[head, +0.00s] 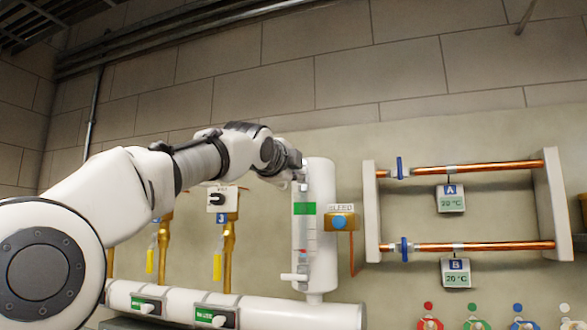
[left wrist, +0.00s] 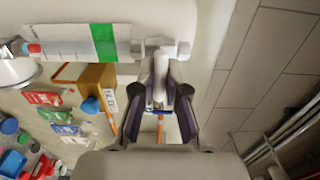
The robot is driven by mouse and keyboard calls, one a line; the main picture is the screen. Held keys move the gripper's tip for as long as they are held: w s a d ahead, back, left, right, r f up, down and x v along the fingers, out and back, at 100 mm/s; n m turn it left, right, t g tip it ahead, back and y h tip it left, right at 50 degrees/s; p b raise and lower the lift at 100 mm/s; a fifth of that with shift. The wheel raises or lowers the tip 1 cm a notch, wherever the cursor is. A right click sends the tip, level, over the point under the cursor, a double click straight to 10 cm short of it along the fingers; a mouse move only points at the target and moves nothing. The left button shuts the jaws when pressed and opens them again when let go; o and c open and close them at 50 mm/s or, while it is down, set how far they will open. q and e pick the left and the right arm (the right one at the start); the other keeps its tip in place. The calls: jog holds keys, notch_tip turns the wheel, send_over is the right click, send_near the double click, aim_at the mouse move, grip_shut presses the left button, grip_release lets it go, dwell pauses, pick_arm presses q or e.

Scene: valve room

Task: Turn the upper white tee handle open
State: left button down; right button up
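A white column (head: 321,225) carries a glass sight gauge with a green band (head: 304,208). The lower white tee handle (head: 293,277) sticks out left near the gauge's foot. My left gripper (head: 297,176) is at the top of the gauge and mostly covers the upper valve in the head view. In the left wrist view the upper white tee handle (left wrist: 160,78) lies lengthwise between the fingers of my left gripper (left wrist: 160,88), which look closed on its sides. The green band (left wrist: 104,42) shows beside it. My right gripper is not in view.
An orange-brown box with a blue knob (head: 339,221) sits right of the column. Copper pipes (head: 480,168) with blue valves run farther right. A white horizontal pipe (head: 260,311) runs below, and yellow-handled valves (head: 217,267) hang left.

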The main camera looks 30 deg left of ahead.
pick_arm(q)
jog(key=shift+r+n, duration=0.2)
jog(key=shift+n, duration=0.3)
jog(key=n, duration=0.2)
jog(key=shift+r+n, duration=0.1)
jog(key=shift+n, duration=0.2)
jog(key=n, duration=0.5)
jog(key=n+b, duration=0.1)
jog(key=n, duration=0.4)
jog(key=shift+a, duration=0.1)
jog(key=n, duration=0.4)
jog(key=shift+w+b, duration=0.1)
jog(key=shift+b, duration=0.2)
jog(key=shift+f+n, duration=0.2)
jog(key=shift+n, duration=0.1)
jog(key=c, duration=1.2)
grip_release()
jog(key=shift+w+f, duration=0.1)
jog(key=shift+w, duration=0.15)
